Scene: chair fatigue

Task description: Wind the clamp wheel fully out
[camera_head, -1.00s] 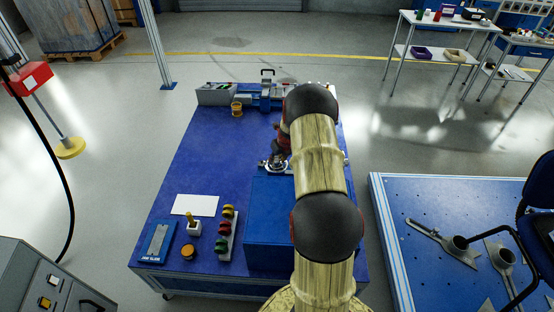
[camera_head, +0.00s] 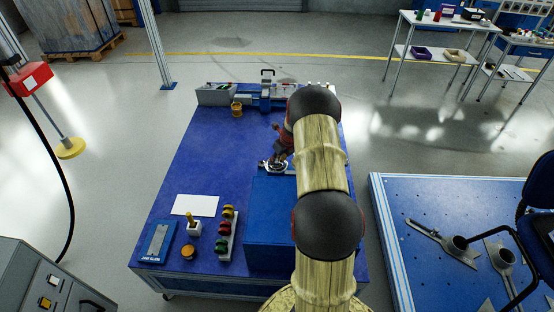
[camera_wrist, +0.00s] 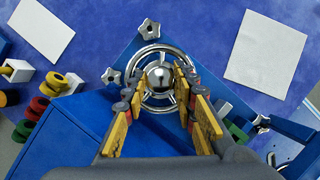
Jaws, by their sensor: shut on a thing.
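The clamp wheel (camera_wrist: 160,74) is a chrome ring with spokes and a round, shiny hub, near the top middle of the wrist view. Star-shaped chrome knobs stand around it on a blue plate (camera_wrist: 128,57). My gripper (camera_wrist: 159,84) reaches over the wheel from below in that view, its yellow-padded fingers on both sides of the hub. It is shut on the wheel; the exact contact is partly hidden by the fingers. In the head view the wheel (camera_head: 272,165) shows at the far edge of a blue box (camera_head: 268,225), with my arm covering its right side.
The bench's middle left is clear.

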